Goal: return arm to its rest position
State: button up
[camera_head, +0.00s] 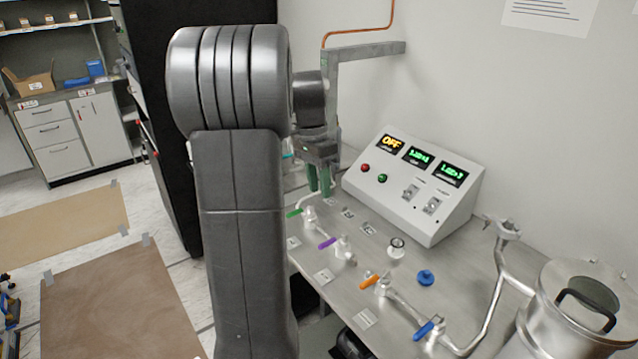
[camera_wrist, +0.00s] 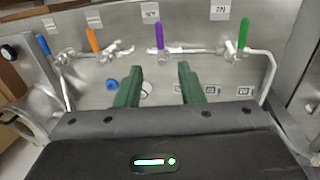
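My gripper (camera_head: 320,182) has green fingers and hangs above the steel bench, near the green-handled valve and left of the control box. In the wrist view my gripper (camera_wrist: 160,82) has its two fingers apart, with nothing between them but the bench surface behind. My grey arm fills the middle of the head view and hides part of the bench and the dark cabinet behind it.
The steel bench (camera_head: 455,262) carries valves with green (camera_head: 295,213), purple (camera_head: 327,243), orange (camera_head: 369,282) and blue (camera_head: 424,331) handles. A control box (camera_head: 415,190) reads OFF on one display. A lidded steel vessel (camera_head: 560,325) stands at right. A bracket (camera_head: 365,51) rises behind my gripper.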

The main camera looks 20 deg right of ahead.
aim_at(327, 242)
jog(key=s+f, duration=0.1)
jog(key=f, duration=0.8)
jog(key=s+d+f+p, duration=0.1)
jog(key=f, duration=0.3)
jog(key=shift+s+f, duration=0.3)
jog(key=shift+f, duration=0.05)
jog(key=shift+s+n, duration=0.3)
jog(key=shift+n, duration=0.4)
jog(key=shift+w, duration=0.1)
